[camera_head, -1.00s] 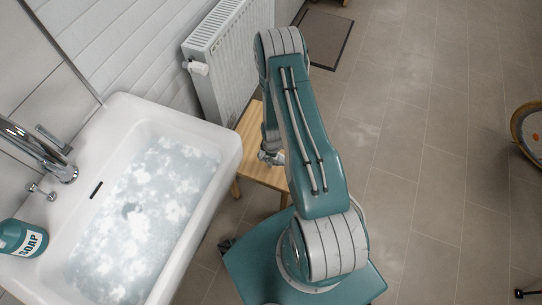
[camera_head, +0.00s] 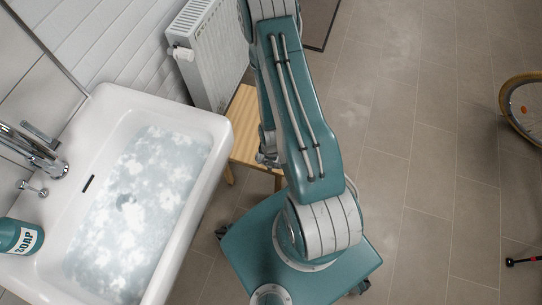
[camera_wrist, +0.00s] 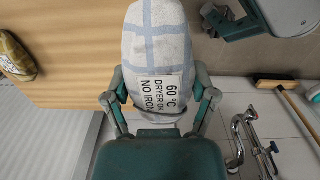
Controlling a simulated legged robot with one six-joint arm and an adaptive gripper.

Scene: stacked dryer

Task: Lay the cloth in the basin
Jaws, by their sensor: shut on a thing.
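A white cloth (camera_wrist: 158,40) with pale blue stripes and a label reading "60 °C DRYER OK NO IRON" is held in my gripper (camera_wrist: 160,88) in the wrist view. The two fingers are shut on its sides, and the cloth bulges beyond them. In the head view the cloth is not visible and my arm hides most of the gripper area. The basin (camera_head: 213,130) is the white sink at the left, filled with foamy, cloudy water. My arm stands to the right of it.
A teal soap bottle (camera_head: 20,237) and a chrome tap (camera_head: 45,155) are at the basin's left side. A wooden stool (camera_head: 243,110) and a radiator (camera_head: 205,60) stand behind it. A bicycle wheel (camera_head: 503,108) is at the right. The tiled floor between is mostly clear.

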